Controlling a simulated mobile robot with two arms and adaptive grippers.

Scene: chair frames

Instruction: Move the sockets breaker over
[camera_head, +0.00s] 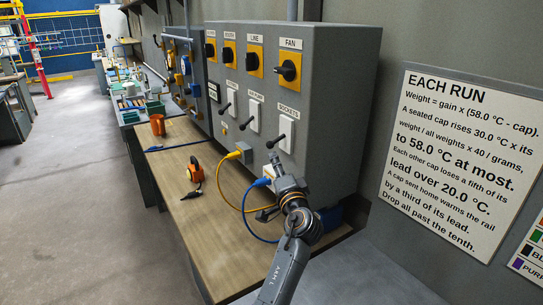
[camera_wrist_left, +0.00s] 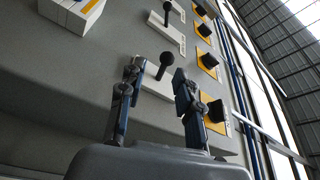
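The sockets breaker (camera_head: 288,135) is a white plate with a black lever, under the SOCKETS label on the grey cabinet (camera_head: 335,80). Its lever slants down to the left in the head view. My left gripper (camera_head: 274,160) is just below the lever. In the left wrist view my left gripper (camera_wrist_left: 158,75) is open, with one finger on either side of the black lever (camera_wrist_left: 166,60) in the picture. I cannot tell whether a finger touches it. My right gripper is not in view.
Other breaker levers (camera_head: 253,124) stand to the left, with yellow-plated rotary switches (camera_head: 288,70) above. Blue cable (camera_head: 247,222) and yellow cable (camera_head: 230,190) hang beside my arm. An orange-black tool (camera_head: 195,172) and an orange cup (camera_head: 157,124) are on the wooden bench (camera_head: 190,225).

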